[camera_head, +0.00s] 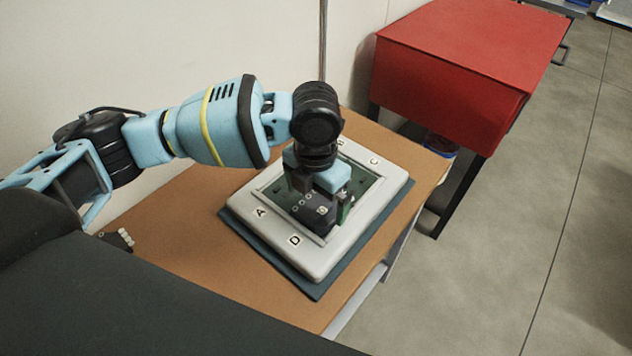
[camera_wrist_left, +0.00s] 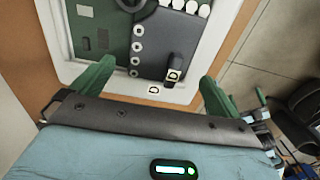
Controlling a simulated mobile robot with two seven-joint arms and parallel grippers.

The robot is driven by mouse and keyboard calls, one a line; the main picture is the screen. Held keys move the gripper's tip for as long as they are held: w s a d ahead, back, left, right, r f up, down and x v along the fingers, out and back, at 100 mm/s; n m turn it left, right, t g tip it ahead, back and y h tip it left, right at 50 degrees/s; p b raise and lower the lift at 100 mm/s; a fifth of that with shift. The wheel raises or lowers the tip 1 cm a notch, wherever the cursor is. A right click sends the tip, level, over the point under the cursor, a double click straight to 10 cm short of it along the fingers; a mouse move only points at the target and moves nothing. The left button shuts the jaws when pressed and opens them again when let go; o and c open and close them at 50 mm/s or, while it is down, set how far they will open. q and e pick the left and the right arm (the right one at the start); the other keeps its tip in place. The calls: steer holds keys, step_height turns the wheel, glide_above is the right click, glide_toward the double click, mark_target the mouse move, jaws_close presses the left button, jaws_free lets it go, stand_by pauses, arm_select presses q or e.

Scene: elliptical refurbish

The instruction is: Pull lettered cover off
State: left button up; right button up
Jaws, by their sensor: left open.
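The lettered cover (camera_head: 313,262) is a pale rectangular frame on a dark mat (camera_head: 315,292) on the table. Letters A, D and C are readable on its rim; another at the far corner is partly hidden. Its opening shows a green board (camera_head: 272,187). My left gripper (camera_head: 336,212) points down over the opening and hides part of it. In the left wrist view, its green fingers (camera_wrist_left: 156,74) are wide apart with nothing clearly held. The cover's near rim (camera_wrist_left: 130,86) with a letter tag lies between them; contact cannot be told.
The brown table (camera_head: 180,278) has bare room left of the mat. A small dark item with white knobs (camera_head: 120,239) lies at its left. A red cabinet (camera_head: 455,70) stands behind right. A pale wall (camera_head: 230,45) is close behind; grey floor is open to the right.

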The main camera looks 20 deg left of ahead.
mark_target(315, 211)
arm_select(q)
steer(key=shift+f, duration=1.5)
steer(key=shift+r, duration=0.1)
steer(key=c, duration=1.7)
steer(key=shift+c, duration=0.2)
